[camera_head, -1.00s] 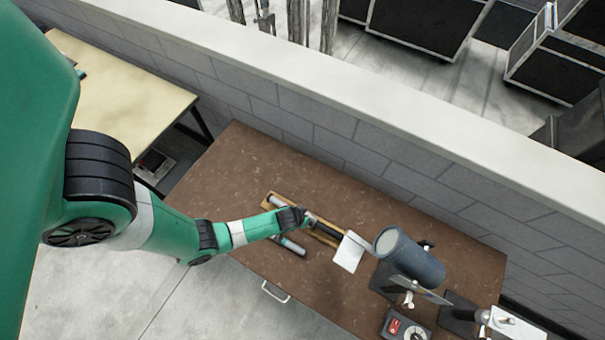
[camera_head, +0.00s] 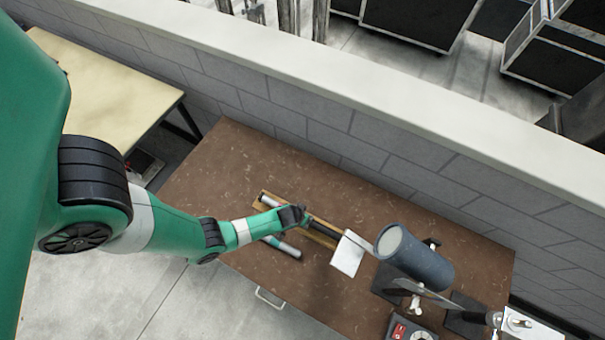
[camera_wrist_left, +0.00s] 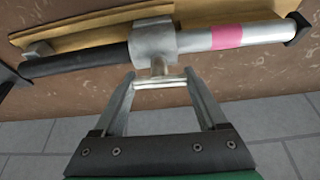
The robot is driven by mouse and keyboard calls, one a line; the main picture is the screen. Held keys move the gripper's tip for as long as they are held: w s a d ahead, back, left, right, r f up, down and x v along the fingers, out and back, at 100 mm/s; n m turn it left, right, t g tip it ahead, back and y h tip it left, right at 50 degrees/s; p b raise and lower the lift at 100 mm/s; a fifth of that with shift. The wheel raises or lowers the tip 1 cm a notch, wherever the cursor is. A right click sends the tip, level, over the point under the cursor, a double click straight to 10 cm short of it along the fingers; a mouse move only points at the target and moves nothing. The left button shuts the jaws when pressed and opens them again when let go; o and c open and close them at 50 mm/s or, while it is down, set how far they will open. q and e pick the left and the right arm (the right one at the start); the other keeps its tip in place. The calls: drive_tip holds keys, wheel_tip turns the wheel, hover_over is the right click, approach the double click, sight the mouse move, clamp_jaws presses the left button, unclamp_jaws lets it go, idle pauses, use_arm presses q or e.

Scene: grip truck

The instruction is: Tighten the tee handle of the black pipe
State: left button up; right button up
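The black pipe (camera_wrist_left: 76,65) lies level across the top of the left wrist view, running into a silver collar (camera_wrist_left: 153,40) and a silver tube with a pink band. A small silver tee handle (camera_wrist_left: 160,84) sticks out from the collar toward my gripper. My left gripper (camera_wrist_left: 160,78) has one finger at each end of the handle's crossbar, and both ends appear to meet the fingers. In the head view, my left gripper (camera_head: 303,214) is over the pipe on the brown table (camera_head: 230,165); the handle is hidden there. My right gripper is not in view.
A wooden strip (camera_wrist_left: 100,38) lies behind the pipe. To the right stand a white flap (camera_head: 347,255), a grey-blue cylinder (camera_head: 415,260) and clamps. A separate silver tube (camera_head: 284,246) lies nearer the table front. A block wall (camera_head: 350,130) runs behind; the table's left end is clear.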

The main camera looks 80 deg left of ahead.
use_arm(q)
drive_tip(key=c, duration=0.8)
drive_tip(key=shift+m, duration=0.3)
drive_tip(key=m+h, duration=0.1)
drive_tip(key=m, duration=0.1)
drive_tip(key=shift+m+t+p, duration=0.3)
drive_tip(key=shift+t+p, duration=0.05)
drive_tip(key=shift+t, duration=0.05)
drive_tip(key=m+h, duration=0.1)
drive_tip(key=m, duration=0.3)
drive_tip(key=shift+a+f+t+h+b, duration=0.1)
drive_tip(key=shift+t+h+b, duration=0.2)
drive_tip(key=shift+h+b, duration=0.1)
drive_tip(key=m+h, duration=0.1)
drive_tip(key=m, duration=0.3)
drive_tip(key=shift+b, duration=0.35)
drive_tip(key=shift+m+g+h+p, duration=0.5)
drive_tip(key=shift+m+h, duration=0.3)
drive_tip(key=shift+m, duration=1.1)
